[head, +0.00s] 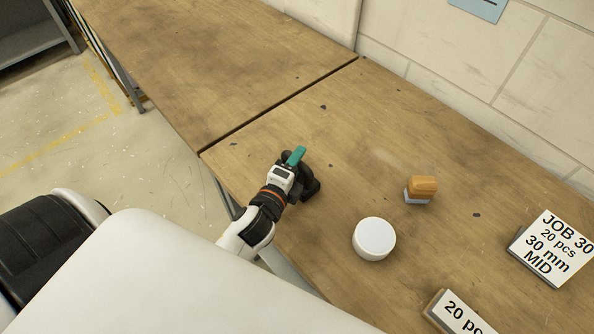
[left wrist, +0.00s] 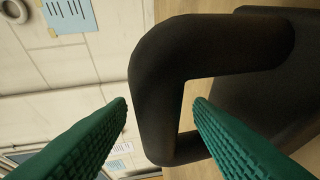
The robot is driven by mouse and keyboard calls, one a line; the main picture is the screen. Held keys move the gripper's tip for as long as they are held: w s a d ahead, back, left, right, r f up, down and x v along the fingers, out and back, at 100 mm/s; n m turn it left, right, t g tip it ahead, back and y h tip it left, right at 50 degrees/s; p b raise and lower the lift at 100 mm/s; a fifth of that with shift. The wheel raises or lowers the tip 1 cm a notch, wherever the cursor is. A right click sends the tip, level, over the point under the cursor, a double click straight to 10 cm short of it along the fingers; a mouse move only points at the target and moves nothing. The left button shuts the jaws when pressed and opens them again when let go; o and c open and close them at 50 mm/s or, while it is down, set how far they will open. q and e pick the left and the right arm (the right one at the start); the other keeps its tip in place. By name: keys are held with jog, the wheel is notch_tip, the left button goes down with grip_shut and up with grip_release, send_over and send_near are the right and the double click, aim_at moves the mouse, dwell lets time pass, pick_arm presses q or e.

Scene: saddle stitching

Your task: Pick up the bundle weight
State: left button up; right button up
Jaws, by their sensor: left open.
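The bundle weight appears to be the black block with a rounded loop handle; its handle (left wrist: 155,85) fills the middle of the left wrist view. In the head view the dark weight (head: 311,186) stands on the bench, partly hidden by my left gripper (head: 296,157). My left gripper has green ribbed fingers and is open; it also shows in the left wrist view (left wrist: 161,103). One bar of the handle lies in line with the gap between the fingertips; I cannot tell whether it is between them or just beyond. My right gripper is not in view.
On the wooden bench (head: 400,130) are a white round tub (head: 374,239), an orange-topped block (head: 421,189), a JOB 30 card stack (head: 549,247) and another card stack (head: 463,315). A pale wall (head: 465,80) stands behind. The bench beyond the weight is clear.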

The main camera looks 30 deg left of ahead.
pick_arm(q)
jog(key=shift+w+a+f, duration=0.1)
jog(key=shift+w+f, duration=0.05)
jog(key=shift+w, duration=0.5)
jog(key=shift+w+f, duration=0.1)
jog(key=shift+w, duration=0.5)
jog(key=shift+s, duration=0.1)
grip_shut()
jog(key=shift+r, duration=0.3)
